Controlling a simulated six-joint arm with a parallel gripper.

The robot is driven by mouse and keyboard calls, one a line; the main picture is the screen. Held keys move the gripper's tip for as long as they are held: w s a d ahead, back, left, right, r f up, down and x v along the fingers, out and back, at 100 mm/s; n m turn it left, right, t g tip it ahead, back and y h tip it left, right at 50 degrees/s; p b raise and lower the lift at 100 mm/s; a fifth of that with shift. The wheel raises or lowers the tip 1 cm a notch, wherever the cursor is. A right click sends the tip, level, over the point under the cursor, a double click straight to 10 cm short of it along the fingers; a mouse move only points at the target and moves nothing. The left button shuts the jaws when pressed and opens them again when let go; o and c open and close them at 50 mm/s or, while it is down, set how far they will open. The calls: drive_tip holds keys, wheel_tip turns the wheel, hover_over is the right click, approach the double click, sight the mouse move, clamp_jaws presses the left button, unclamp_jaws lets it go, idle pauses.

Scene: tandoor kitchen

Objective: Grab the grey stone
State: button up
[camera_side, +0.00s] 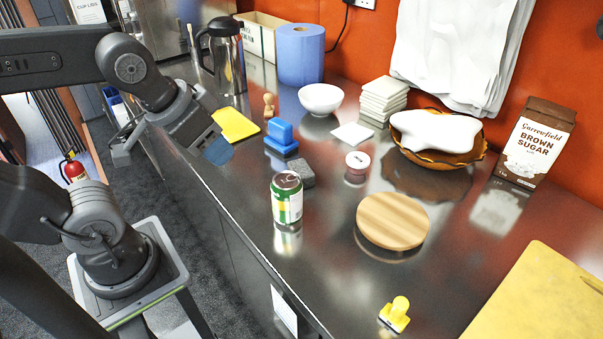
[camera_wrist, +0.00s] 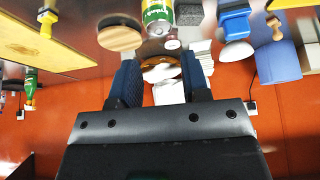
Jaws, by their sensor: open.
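The grey stone (camera_side: 300,172) is a dark grey block lying on the steel counter, between the blue stamp and the green-and-white can. In the wrist view a grey shape at the top edge, between the can and the blue stamp, looks like the same stone (camera_wrist: 188,12). My gripper (camera_side: 217,150) hangs near the counter's front edge, to the left of the stone and apart from it. In the wrist view its blue fingers are spread with nothing held between them (camera_wrist: 160,76).
A blue stamp (camera_side: 281,138) stands just behind the stone, and a can (camera_side: 287,198) stands in front of it. A yellow pad (camera_side: 235,124), a wooden stamp (camera_side: 268,105), a white bowl (camera_side: 321,99) and a round wooden board (camera_side: 392,220) are nearby on the counter.

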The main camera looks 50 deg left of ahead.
drive_tip(key=o, duration=0.7)
drive_tip(key=m+g+y, duration=0.4)
drive_tip(key=m, duration=1.7)
hover_over(301, 168)
drive_tip(key=s+d, duration=0.1)
drive_tip(key=d, duration=0.4)
wheel_tip(301, 168, down, 9)
drive_tip(key=x, duration=1.3)
drive_tip(key=shift+s+a+f, duration=0.3)
drive_tip(key=shift+s+a, duration=0.05)
drive_tip(key=shift+a, duration=0.05)
